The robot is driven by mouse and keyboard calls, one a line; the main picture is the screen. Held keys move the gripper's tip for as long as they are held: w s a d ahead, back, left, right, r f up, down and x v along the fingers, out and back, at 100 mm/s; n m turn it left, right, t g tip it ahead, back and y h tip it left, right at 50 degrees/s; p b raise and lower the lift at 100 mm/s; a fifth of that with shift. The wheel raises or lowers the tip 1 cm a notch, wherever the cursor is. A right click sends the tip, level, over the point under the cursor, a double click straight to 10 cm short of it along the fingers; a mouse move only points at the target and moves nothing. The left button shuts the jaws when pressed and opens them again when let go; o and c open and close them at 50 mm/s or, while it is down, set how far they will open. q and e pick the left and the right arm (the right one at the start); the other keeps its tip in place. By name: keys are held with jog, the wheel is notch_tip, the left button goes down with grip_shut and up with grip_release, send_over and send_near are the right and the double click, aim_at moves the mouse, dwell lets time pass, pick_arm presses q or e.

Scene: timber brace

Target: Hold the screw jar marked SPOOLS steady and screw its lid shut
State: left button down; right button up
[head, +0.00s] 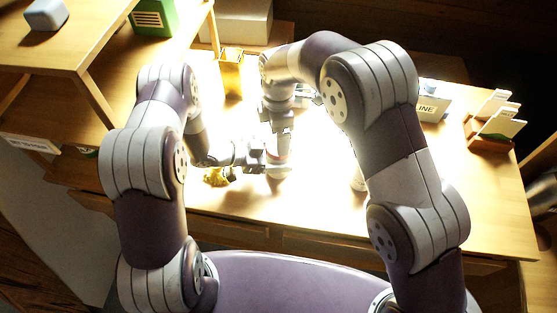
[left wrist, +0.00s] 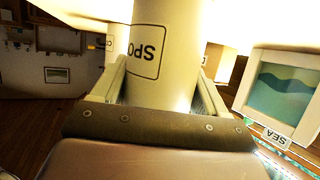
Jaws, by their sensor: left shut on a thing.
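The screw jar marked SPOOLS (left wrist: 167,50) stands between the two fingers of my left gripper (left wrist: 160,85) in the left wrist view. Its pale wall carries a boxed label, upside down there, of which "SPO" shows. In the head view my left gripper (head: 277,164) is shut around the jar (head: 283,150) from the left. My right gripper (head: 283,127) points down right above the jar's top. Glare and the gripper hide the lid, and I cannot tell whether the right fingers are open or shut.
A gold open container (head: 230,72) stands behind, and a small yellow thing (head: 215,177) lies left of my left gripper. A card marked "LINE" (head: 430,107) and a card rack (head: 492,130) are at the right. A framed picture (left wrist: 285,85) stands near a SEA tag (left wrist: 277,138).

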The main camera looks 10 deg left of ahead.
notch_tip(320, 180, down, 5)
dwell(0.3)
jog(key=c, duration=1.1)
jog(key=shift+m, duration=0.9)
jog(key=o, duration=1.2)
jog(key=shift+r, duration=3.8)
